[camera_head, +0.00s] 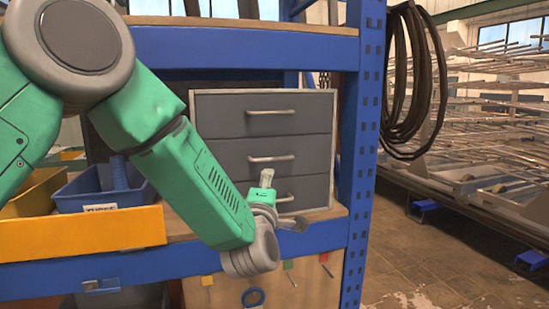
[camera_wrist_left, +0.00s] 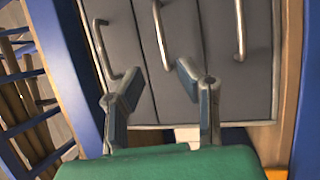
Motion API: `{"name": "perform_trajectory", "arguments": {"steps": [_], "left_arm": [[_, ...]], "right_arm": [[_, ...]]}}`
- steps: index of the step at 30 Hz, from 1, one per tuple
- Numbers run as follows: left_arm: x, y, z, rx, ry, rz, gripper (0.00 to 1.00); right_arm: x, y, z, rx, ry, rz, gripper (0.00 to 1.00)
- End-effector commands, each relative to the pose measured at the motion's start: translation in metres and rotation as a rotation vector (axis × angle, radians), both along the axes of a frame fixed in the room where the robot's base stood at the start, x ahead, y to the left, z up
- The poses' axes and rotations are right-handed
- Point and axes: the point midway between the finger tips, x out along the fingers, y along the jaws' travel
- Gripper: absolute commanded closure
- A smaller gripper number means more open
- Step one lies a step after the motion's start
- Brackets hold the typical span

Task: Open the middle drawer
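A grey cabinet (camera_head: 205,100) with three stacked drawers stands on the shelf. The middle drawer (camera_head: 230,156) is closed, with a metal bar handle (camera_head: 270,158). My left gripper (camera_head: 281,203) is in front of the lower drawer (camera_head: 310,190), below the middle handle, and partly hides the lower drawer. In the left wrist view the drawers appear turned on their side. There my left gripper (camera_wrist_left: 158,72) is open, its fingers apart, with one end of the middle handle (camera_wrist_left: 161,35) showing between the tips. I cannot see any contact. My right gripper is not in view.
A blue shelf post (camera_head: 361,150) stands right of the cabinet. A blue bin (camera_head: 100,200) and a yellow bin front (camera_head: 85,232) are at the left. The upper shelf beam (camera_head: 250,47) crosses above the cabinet. Cables (camera_head: 410,85) hang right of the post.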

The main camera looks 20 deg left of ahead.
Motion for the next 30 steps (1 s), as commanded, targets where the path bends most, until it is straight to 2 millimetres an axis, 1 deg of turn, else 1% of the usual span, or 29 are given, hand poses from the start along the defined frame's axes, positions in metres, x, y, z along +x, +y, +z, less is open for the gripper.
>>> {"name": "perform_trajectory", "arguments": {"steps": [5, 15, 18, 21, 24, 30], "left_arm": [[0.019, 0.007, 0.004, -0.006, -0.003, 0.004, 0.69], [0.087, 0.017, 0.017, -0.001, -0.002, 0.002, 0.69], [0.104, 0.02, 0.02, 0.0, -0.003, 0.002, 0.69], [0.117, 0.023, 0.022, 0.0, -0.001, 0.002, 0.69], [0.125, 0.025, 0.023, -0.001, -0.002, 0.002, 0.69], [0.131, 0.027, 0.023, 0.0, 0.0, 0.001, 0.69]], "right_arm": [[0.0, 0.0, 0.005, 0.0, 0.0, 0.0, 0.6], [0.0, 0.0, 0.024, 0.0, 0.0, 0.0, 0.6], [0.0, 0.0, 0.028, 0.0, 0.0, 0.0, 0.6], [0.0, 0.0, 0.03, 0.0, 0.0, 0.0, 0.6], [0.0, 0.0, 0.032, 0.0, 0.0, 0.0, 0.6], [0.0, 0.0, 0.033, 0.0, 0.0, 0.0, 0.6]]}}
